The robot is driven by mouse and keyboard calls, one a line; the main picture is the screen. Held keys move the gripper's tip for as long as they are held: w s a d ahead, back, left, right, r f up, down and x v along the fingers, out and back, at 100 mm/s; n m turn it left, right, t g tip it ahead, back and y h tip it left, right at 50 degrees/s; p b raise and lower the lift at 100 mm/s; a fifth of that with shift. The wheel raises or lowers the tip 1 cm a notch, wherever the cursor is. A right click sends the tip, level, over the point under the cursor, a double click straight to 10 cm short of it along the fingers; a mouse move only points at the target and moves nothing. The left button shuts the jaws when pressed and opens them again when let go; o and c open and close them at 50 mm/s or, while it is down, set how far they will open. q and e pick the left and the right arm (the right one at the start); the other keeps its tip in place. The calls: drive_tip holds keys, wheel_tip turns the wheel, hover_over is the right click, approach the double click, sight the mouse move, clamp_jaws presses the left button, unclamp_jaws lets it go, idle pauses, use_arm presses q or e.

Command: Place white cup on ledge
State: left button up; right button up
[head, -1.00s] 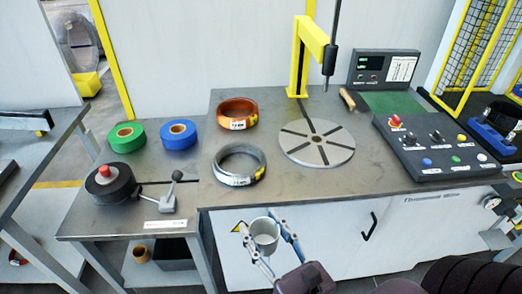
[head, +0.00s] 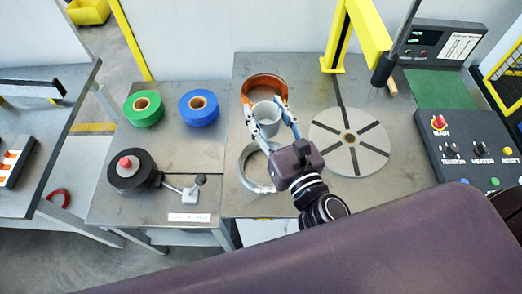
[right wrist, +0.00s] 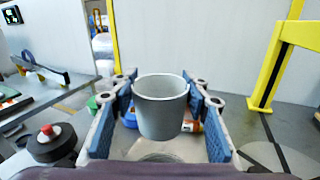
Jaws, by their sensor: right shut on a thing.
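The white cup (head: 266,120) is upright between the fingers of my right gripper (head: 267,108), which is shut on it. In the head view it appears over the workbench, overlapping the near side of the orange coil (head: 262,84) and just beyond the grey coil (head: 247,177). The right wrist view shows the cup (right wrist: 161,112) large between both blue-padded fingers, its open rim up. It looks held above the bench top, though the exact height is unclear. My left gripper is not in view. I cannot tell which surface is the ledge.
A round slotted turntable (head: 348,140) lies right of the gripper, under a yellow post (head: 338,45). Green (head: 143,109) and blue (head: 199,108) tape rolls and a black spool (head: 132,172) stand on the left table. A control panel (head: 470,145) is at right.

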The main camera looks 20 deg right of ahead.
sight(266, 135)
drive_tip(key=f+b, duration=0.1)
drive_tip(key=f, duration=0.1)
drive_tip(key=f+b, duration=0.2)
drive_tip(key=f, duration=0.1)
drive_tip(key=f+b, duration=0.1)
drive_tip(key=f, duration=0.2)
drive_tip(key=shift+s+f, duration=0.15)
drive_tip(key=shift+s, duration=0.1)
wheel_tip(266, 135, down, 7)
drive_tip(key=b, duration=0.6)
drive_tip(key=shift+w+f, duration=0.1)
drive_tip(key=shift+f, duration=0.1)
use_arm(q)
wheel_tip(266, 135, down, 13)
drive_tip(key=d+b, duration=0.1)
drive_tip(key=b, duration=0.2)
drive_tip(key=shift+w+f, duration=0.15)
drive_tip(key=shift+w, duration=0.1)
use_arm(e)
wheel_tip(266, 135, down, 4)
drive_tip(key=shift+f, duration=0.1)
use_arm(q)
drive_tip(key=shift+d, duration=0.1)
